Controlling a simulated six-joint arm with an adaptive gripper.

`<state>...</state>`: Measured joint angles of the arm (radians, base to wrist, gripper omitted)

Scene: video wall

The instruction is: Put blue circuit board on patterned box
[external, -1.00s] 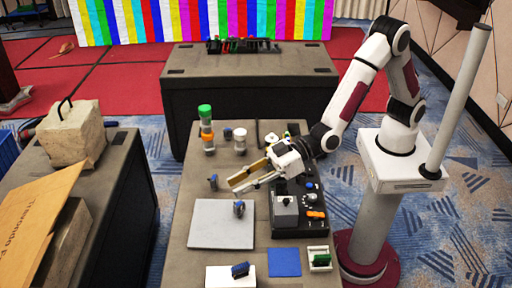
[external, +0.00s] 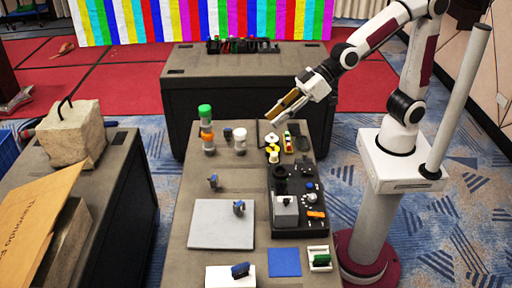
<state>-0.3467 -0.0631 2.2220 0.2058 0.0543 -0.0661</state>
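A flat blue square (external: 284,262) lies at the near right of the table. It is the only flat blue piece I see, but I cannot tell whether it is the circuit board. A small multicoloured block (external: 288,143) stands near the table's far right corner. It may be the patterned box, but it is too small to be sure. My gripper (external: 272,114) is in the air above the table's far end, well away from the blue square. A gold-brown strip shows at its fingers. I cannot tell whether it is a finger or something held.
A dark control panel (external: 298,222) with knobs is at the right. A grey plate (external: 208,235) lies to its left. Green-topped and orange containers (external: 206,116) and a white bottle (external: 240,141) stand at the far left. A white box (external: 222,275) is in front.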

